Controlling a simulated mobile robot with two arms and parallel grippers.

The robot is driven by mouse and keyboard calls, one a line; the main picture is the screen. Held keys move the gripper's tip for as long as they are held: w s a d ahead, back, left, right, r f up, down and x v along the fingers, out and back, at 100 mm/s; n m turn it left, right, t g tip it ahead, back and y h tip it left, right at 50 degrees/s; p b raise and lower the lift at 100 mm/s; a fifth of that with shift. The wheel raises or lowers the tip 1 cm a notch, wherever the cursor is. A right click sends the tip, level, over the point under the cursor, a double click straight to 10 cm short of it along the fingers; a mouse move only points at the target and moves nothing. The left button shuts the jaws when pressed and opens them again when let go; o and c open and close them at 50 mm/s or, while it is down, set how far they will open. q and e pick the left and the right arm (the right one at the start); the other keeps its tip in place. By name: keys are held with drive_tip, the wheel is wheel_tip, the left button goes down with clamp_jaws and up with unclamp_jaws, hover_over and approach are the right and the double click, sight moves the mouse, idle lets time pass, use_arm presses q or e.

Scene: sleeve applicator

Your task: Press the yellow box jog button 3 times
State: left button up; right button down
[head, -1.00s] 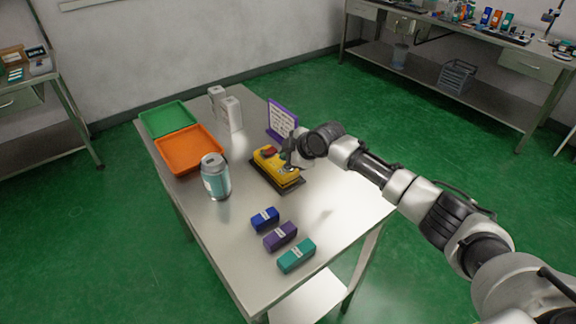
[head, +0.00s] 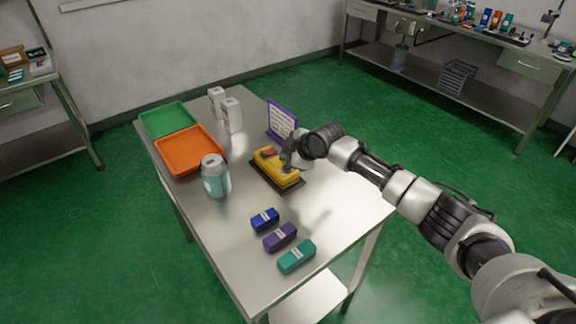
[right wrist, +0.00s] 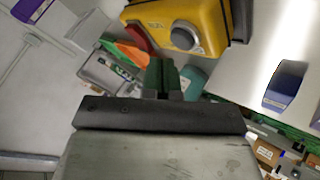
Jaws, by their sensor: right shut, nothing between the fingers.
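The yellow box (head: 268,160) sits on a dark base near the middle of the metal table. It has a red part on its far left end. In the right wrist view the yellow box (right wrist: 215,18) is at the top, with a round grey button (right wrist: 186,36) on its face; the lettering beside it is too small to read surely. My right gripper (head: 288,158) is shut and empty, over the right part of the box. Its fingertips (right wrist: 165,72) appear below the button in the wrist view. I cannot tell whether they touch the box. My left gripper is out of view.
A purple-framed sign (head: 282,121) stands just behind the box. An orange tray (head: 190,172), a green tray (head: 168,105) and a teal-labelled canister (head: 215,180) are to the left. Blue (head: 265,220), purple (head: 280,237) and teal (head: 296,256) blocks lie in front.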

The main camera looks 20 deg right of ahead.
drive_tip(key=shift+f, duration=0.1)
idle(0.6)
drive_tip(key=shift+f, duration=0.35)
drive_tip(key=shift+f+b, duration=0.45)
drive_tip(key=shift+b, duration=0.1)
idle(0.4)
idle(0.3)
drive_tip(key=shift+r+p, duration=0.7)
drive_tip(key=shift+r, duration=0.3)
wheel_tip(320, 180, up, 5)
drive_tip(key=p, duration=0.4)
